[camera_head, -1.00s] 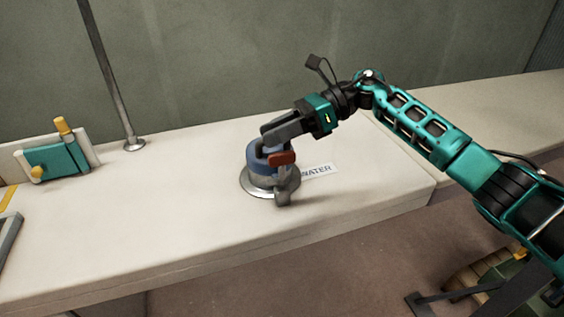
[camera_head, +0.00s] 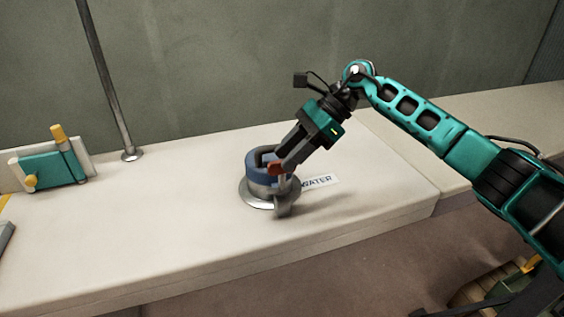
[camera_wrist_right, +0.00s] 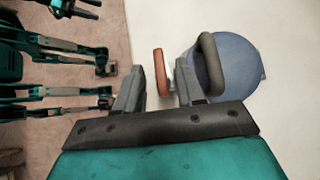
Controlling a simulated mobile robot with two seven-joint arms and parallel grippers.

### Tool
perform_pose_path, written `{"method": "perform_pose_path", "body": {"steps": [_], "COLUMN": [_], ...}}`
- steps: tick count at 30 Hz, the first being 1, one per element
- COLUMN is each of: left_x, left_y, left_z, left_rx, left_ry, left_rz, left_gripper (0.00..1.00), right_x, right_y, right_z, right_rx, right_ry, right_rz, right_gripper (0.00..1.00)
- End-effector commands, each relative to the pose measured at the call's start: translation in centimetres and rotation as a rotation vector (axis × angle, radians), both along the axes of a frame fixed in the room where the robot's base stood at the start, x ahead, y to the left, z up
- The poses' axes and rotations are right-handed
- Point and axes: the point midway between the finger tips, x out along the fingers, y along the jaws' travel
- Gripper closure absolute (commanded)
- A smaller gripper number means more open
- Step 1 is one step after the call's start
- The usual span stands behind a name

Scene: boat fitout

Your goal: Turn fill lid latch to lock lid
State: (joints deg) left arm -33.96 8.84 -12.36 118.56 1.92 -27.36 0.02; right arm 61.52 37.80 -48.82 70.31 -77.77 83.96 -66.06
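The blue round fill lid (camera_head: 254,165) sits on a metal collar (camera_head: 250,197) on the pale counter. It also shows in the right wrist view (camera_wrist_right: 235,70), with a dark curved handle (camera_wrist_right: 210,62) across it. The red latch (camera_head: 274,168) is at the lid's near right side; in the wrist view the red latch (camera_wrist_right: 159,72) stands beside the lid. My right gripper (camera_head: 283,168) reaches down to the latch from the upper right. In the wrist view its fingers (camera_wrist_right: 160,88) are apart, with the latch in the gap near their tips.
A white label (camera_head: 320,181) lies right of the collar. A metal pole (camera_head: 112,90) stands behind, at left. A teal and white block with yellow knobs (camera_head: 50,168) is at the far left. The counter between is clear; its front edge drops to the floor.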

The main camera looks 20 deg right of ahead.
Motion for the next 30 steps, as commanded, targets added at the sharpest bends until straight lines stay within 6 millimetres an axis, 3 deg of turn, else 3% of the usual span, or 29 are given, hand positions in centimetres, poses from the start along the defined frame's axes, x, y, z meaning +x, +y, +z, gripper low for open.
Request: {"method": "perform_pose_path", "body": {"steps": [6, 16, 28, 30], "left_x": [-0.1, -0.1, 0.0, 0.0], "left_y": [0.0, -0.1, -0.1, -0.1], "left_z": [-0.3, -0.3, -0.3, -0.3], "left_rx": [0.0, -0.005, -0.006, -0.006], "left_ry": [0.002, 0.002, 0.002, 0.002], "left_rz": [0.0, 0.005, 0.005, 0.005], "left_gripper": [0.56, 0.56, 0.56, 0.56], "right_x": [0.0, 0.0, 0.0, 0.0], "right_y": [1.6, 1.8, 1.8, 1.8], "right_z": [-1.6, -1.8, -1.8, -1.8], "right_rx": [0.0, 0.0, 0.001, 0.001], "right_ry": [0.001, 0.0, 0.0, 0.0], "right_rz": [0.001, 0.0, 0.0, 0.0], "right_gripper": [0.62, 0.62, 0.99, 1.0]}}
